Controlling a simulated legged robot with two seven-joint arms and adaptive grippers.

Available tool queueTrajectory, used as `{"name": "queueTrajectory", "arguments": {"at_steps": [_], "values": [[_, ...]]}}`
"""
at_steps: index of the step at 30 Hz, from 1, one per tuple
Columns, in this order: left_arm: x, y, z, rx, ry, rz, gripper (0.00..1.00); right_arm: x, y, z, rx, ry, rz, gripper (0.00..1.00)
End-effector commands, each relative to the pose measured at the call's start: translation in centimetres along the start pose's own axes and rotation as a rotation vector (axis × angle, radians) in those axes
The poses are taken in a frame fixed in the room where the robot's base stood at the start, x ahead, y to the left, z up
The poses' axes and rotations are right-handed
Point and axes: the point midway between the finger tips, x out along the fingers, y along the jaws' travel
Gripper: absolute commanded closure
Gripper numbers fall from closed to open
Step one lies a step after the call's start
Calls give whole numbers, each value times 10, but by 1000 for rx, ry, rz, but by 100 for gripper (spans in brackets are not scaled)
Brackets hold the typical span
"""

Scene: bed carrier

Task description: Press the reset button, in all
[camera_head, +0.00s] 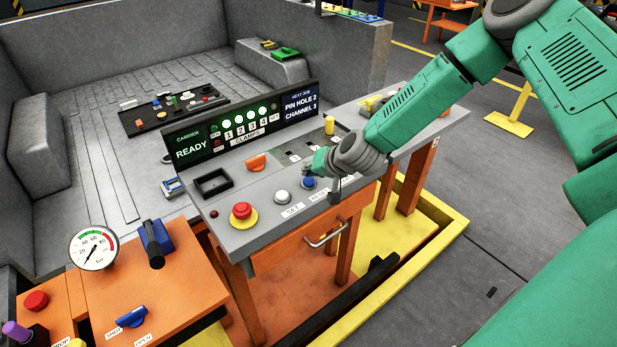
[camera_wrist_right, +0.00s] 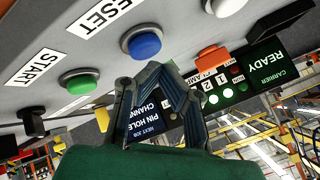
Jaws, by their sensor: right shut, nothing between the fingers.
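The blue button (camera_head: 308,183) sits on the front of the grey console (camera_head: 262,222), with a label partly hidden by my right gripper (camera_head: 334,190). In the right wrist view the blue button (camera_wrist_right: 141,42) stands by the label RESET (camera_wrist_right: 100,16). My right gripper (camera_wrist_right: 160,70) is shut and empty there, its tips just beside the blue button in the picture. I cannot tell whether they touch it. My left gripper is not in view.
A white button (camera_head: 282,197) and a red button (camera_head: 241,210) on a yellow base lie left of the blue one. The display panel (camera_head: 243,124) reads READY and stands behind the buttons. An orange knob (camera_head: 257,161) and black tray (camera_head: 212,182) are also on the console.

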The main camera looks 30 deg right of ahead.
Motion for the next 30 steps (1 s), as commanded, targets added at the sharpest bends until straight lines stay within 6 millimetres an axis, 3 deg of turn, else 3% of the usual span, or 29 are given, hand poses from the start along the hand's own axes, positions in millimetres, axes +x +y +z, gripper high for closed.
{"name": "queueTrajectory", "arguments": {"at_steps": [13, 30], "values": [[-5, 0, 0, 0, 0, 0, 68, -4, -3, -3, 0, 1, 0, 100], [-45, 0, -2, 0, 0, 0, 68, -38, -28, -28, 1, 1, 0, 100]]}}
